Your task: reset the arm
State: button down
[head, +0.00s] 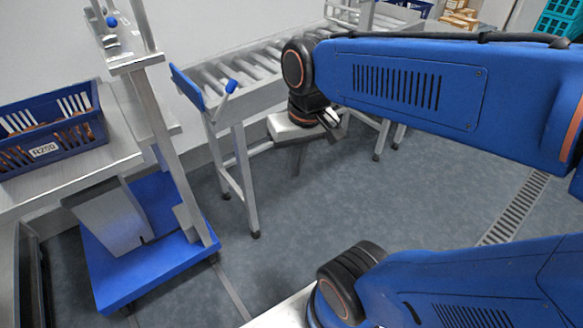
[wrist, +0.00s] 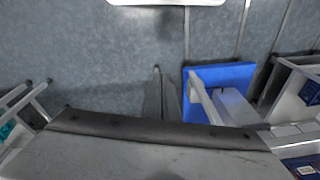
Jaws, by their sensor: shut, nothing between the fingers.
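My blue arm reaches in from the right in the head view. Its wrist ends in my gripper (head: 297,172), which hangs over open floor in front of the roller conveyor (head: 262,75). The fingers look shut and nothing shows between them. In the wrist view the fingers of my gripper (wrist: 160,72) stand close together above the grey floor, apart from everything around.
A blue-based trolley (head: 150,240) with an upright post stands at the left, also in the wrist view (wrist: 237,72). A blue crate (head: 50,128) labelled R250 sits on a metal bench. Clear floor (head: 400,215) and a drain grate (head: 513,208) lie to the right.

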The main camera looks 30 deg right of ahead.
jog(key=shift+a+f+m+y, duration=0.25)
jog(key=shift+a+m+y, duration=0.15)
jog(key=shift+m, duration=0.1)
jog(key=shift+s+d+r+n+t+h, duration=0.1)
jog(key=shift+s+d+n+t+h, duration=0.25)
jog(key=shift+s+d+n+t, duration=0.35)
jog(key=shift+s+d+r+n+t+h, duration=0.1)
jog(key=shift+s+d+n+t+h, duration=0.3)
jog(key=shift+n+t, duration=0.35)
